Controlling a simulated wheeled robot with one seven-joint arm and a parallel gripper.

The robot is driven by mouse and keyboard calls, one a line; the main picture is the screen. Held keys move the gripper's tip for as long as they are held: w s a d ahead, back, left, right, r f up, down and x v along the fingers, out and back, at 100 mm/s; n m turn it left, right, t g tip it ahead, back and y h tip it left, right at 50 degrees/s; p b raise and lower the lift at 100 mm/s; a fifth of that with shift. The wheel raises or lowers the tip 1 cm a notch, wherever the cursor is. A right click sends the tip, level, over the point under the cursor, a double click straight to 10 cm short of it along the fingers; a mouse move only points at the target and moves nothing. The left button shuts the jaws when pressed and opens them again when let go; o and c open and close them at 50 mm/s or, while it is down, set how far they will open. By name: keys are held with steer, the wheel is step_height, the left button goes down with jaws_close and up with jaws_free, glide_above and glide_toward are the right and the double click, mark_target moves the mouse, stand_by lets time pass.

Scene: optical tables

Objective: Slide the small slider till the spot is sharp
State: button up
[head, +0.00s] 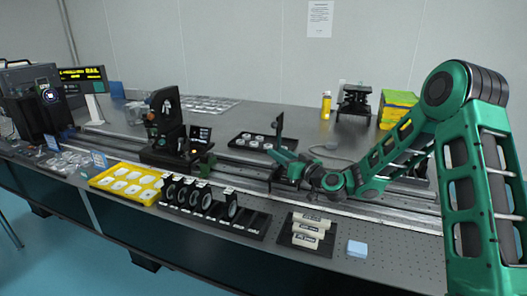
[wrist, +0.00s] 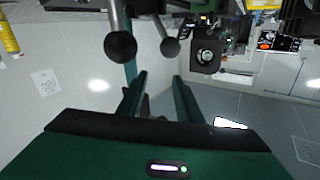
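A long optical rail (head: 235,157) runs along the table. A small black carriage with an upright post (head: 279,128) stands on it and may be the small slider. My gripper (head: 277,156) is beside this carriage, and its fingers are too small there to judge. In the wrist view, two dark green fingers of my gripper (wrist: 160,78) stand apart with a gap between them. Two dark ball-ended rods, a nearer one (wrist: 120,46) and a farther one (wrist: 168,47), hang just beyond the fingertips; I see no contact. I cannot make out the light spot.
A tall black mount with a small screen (head: 200,134) stands left on the rail. In front are a yellow tray (head: 100,183), a black rack of round optics (head: 252,222), and a holder with pale blocks (head: 297,246). A yellow bottle (head: 326,106) stands behind.

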steer(key=s+a+r, duration=0.4)
steer(key=a, duration=0.2)
steer(key=shift+s+a+r, duration=0.2)
steer(key=shift+s+r, duration=0.2)
steer(key=shift+d, duration=0.1)
steer(key=s+d+f+m+g+h, duration=0.1)
steer(key=s+d+f+g+h, duration=0.25)
steer(key=s+d, duration=0.85)
steer(key=s+d+f+m+g+h, duration=0.1)
steer(key=s+d+f+g+h, duration=0.35)
steer(key=d, duration=1.05)
steer(key=s+d+m+g, duration=0.2)
steer(key=s+d+m, duration=0.1)
steer(key=s, duration=0.8)
steer(key=s+d+r+m+g+h, duration=0.1)
steer(key=s+d+m+g, duration=0.1)
steer(key=s, duration=0.9)
steer(key=s+d+r+m+g, duration=0.1)
steer(key=s+d+m+g, duration=0.2)
steer(key=s, duration=0.8)
steer(key=shift+d+r+m+h, duration=0.3)
steer(key=shift+d+m, duration=0.1)
steer(key=shift+d, duration=0.75)
